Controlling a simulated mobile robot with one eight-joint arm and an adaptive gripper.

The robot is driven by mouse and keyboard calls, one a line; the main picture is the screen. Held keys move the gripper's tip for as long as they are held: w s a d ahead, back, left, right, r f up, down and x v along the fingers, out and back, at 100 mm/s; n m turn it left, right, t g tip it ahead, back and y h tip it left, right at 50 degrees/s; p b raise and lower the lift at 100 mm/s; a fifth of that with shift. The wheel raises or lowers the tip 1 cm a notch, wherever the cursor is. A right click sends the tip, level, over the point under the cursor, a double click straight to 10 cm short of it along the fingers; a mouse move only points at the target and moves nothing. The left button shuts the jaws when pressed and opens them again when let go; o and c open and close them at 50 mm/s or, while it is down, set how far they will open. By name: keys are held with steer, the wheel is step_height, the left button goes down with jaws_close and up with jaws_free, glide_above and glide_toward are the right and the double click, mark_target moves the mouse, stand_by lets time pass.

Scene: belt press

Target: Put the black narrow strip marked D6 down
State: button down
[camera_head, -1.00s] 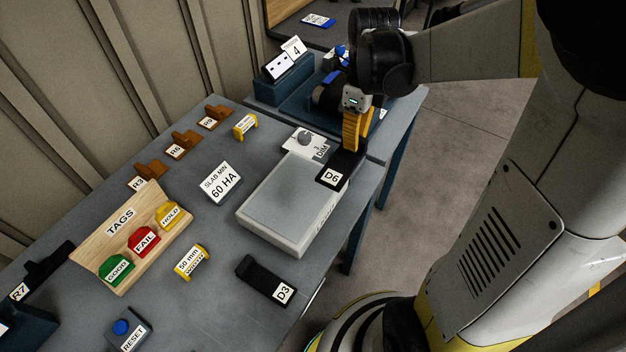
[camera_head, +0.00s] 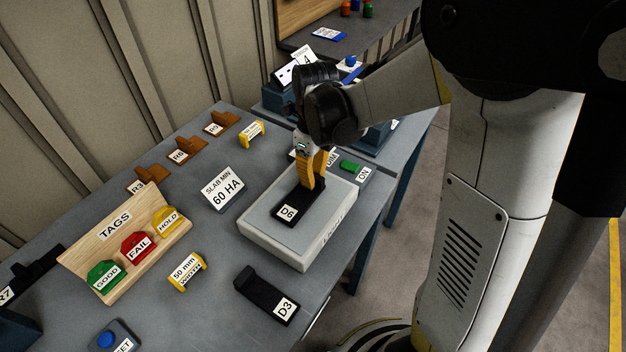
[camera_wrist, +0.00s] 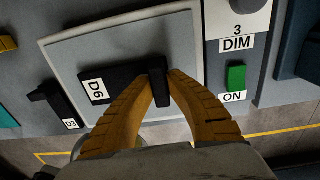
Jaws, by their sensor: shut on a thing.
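The black narrow strip marked D6 (camera_head: 298,204) is over the pale grey slab (camera_head: 262,229), near its middle. It also shows in the wrist view (camera_wrist: 115,80), with its white label toward the left. My gripper (camera_head: 308,182) is shut on the strip's raised end block; in the wrist view its yellow fingers (camera_wrist: 160,85) pinch this block from both sides. The strip looks level and very close to the slab top, but I cannot tell whether it touches.
Another black strip marked D3 (camera_head: 266,295) lies on the table in front of the slab. A tag rack (camera_head: 85,262) and yellow 50 mm block (camera_head: 186,272) are further left.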

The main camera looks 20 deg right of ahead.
steer(key=shift+r, duration=0.1)
steer(key=c, duration=1.8)
jaws_free()
steer(key=shift+f, duration=0.2)
steer(key=o, duration=0.3)
